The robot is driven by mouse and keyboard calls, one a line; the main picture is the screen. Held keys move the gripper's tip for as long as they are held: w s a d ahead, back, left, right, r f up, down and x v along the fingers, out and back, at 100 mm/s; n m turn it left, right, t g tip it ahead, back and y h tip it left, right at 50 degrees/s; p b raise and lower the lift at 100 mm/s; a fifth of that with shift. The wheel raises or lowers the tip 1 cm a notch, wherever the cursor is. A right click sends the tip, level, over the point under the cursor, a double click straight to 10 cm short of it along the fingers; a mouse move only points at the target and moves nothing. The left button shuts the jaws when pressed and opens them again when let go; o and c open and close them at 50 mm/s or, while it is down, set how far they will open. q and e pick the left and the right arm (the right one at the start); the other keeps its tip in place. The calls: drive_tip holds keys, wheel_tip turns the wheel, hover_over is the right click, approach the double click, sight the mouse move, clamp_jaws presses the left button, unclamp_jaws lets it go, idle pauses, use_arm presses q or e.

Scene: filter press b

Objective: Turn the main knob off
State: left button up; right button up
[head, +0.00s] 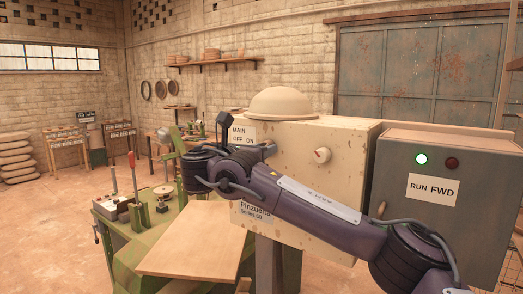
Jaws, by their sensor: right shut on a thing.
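The cream control box (345,145) stands in the middle, with a white label (243,135) reading MAIN, OFF, ON on its left part. My right arm reaches across the front of the box from the lower right. My right gripper (266,151) is just below and right of that label, against the box face. It is shut on the main knob, which is mostly hidden behind the gripper and wrist, so I cannot tell which way the knob points. A second round pale knob with a red mark (322,155) sits farther right on the box, apart from my gripper. My left gripper is not in view.
A grey box (450,195) labelled RUN FWD stands at right, its green lamp (421,159) lit and its red lamp (452,163) dark. A beige dome (283,102) tops the cream box. A wooden board (190,243) and green machine (125,250) lie at lower left.

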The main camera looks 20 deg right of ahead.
drive_tip(key=shift+r+n+p, duration=0.1)
drive_tip(key=shift+n+p, duration=4.25)
drive_tip(key=shift+n, duration=4.25)
drive_tip(key=o, duration=1)
drive_tip(key=shift+s, duration=0.1)
